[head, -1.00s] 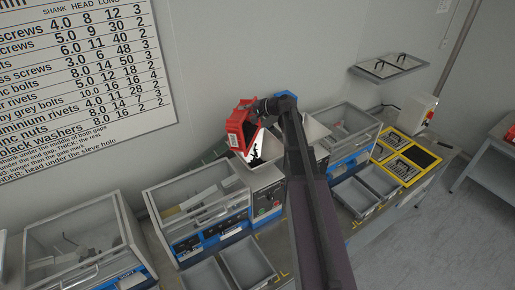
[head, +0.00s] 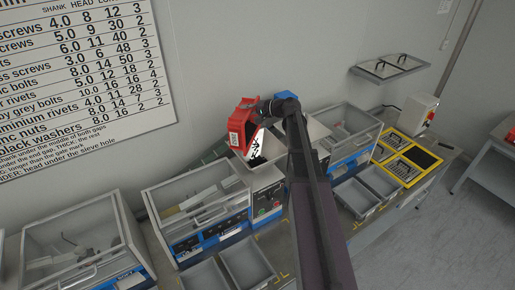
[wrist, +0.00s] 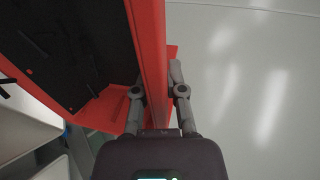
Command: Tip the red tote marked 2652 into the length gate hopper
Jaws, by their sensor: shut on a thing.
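The red tote (head: 242,127) is held up and tilted steeply over a pale hopper (head: 238,170) on the middle machine. Its open side faces down and right, and dark pieces show at its mouth. My gripper (wrist: 160,85) is shut on the tote's red wall, one finger on each side, in the wrist view. Dark small parts (wrist: 60,50) lie inside the tote there. In the head view my arm hides part of the machine, and the gripper's fingers are hard to make out. The tote's label is too small to read.
Clear-lidded machines (head: 195,200) stand to the left and right along the bench. Grey trays (head: 247,262) sit in front. A yellow-framed panel (head: 408,160) is at the right. A sign hangs on the wall behind.

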